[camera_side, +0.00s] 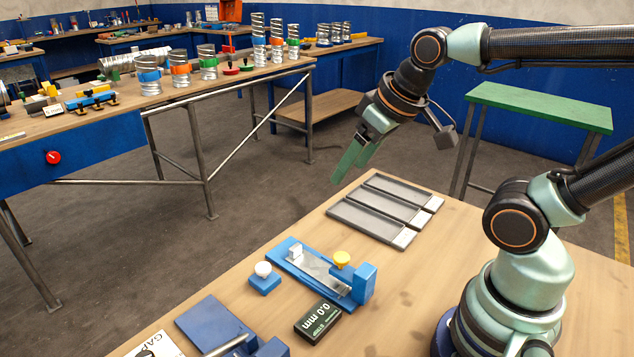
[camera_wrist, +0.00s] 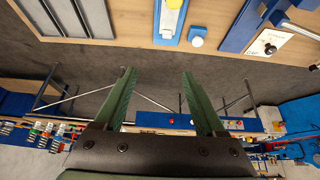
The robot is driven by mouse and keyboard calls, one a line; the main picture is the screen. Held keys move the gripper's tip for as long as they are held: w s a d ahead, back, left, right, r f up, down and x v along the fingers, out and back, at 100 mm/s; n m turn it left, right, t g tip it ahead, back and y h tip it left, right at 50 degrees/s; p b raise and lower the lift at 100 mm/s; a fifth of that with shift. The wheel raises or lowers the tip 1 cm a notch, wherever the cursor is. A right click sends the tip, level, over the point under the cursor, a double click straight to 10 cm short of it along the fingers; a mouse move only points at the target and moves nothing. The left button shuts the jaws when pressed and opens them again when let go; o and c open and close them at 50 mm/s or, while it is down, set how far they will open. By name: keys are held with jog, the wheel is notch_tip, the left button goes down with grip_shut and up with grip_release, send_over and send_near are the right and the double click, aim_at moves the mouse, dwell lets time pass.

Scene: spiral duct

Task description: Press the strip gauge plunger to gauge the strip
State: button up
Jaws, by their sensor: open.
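The blue strip gauge (camera_side: 318,275) lies on the near wooden bench with a metal strip (camera_side: 318,266) on it. A yellow knob (camera_side: 341,259) stands at its right end. A small blue block with a white knob (camera_side: 263,269) sits beside it; I cannot tell which knob is the plunger. A black display (camera_side: 317,321) reads 0.0 mm. In the wrist view, the gauge (camera_wrist: 169,24), yellow knob (camera_wrist: 173,3) and white knob (camera_wrist: 197,41) show at the top. My gripper (camera_side: 348,172) is open and empty, raised near the bench's far edge, apart from the gauge; its green fingers also show in the wrist view (camera_wrist: 158,73).
Grey trays (camera_side: 385,209) lie behind the gauge. A blue fixture with a metal rod (camera_side: 225,345) and a printed card (camera_side: 157,346) are at the front left. A long bench (camera_side: 215,81) with duct pieces and a green-topped table (camera_side: 540,106) stand beyond open floor.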

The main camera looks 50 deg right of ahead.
grip_shut()
dwell(1.4)
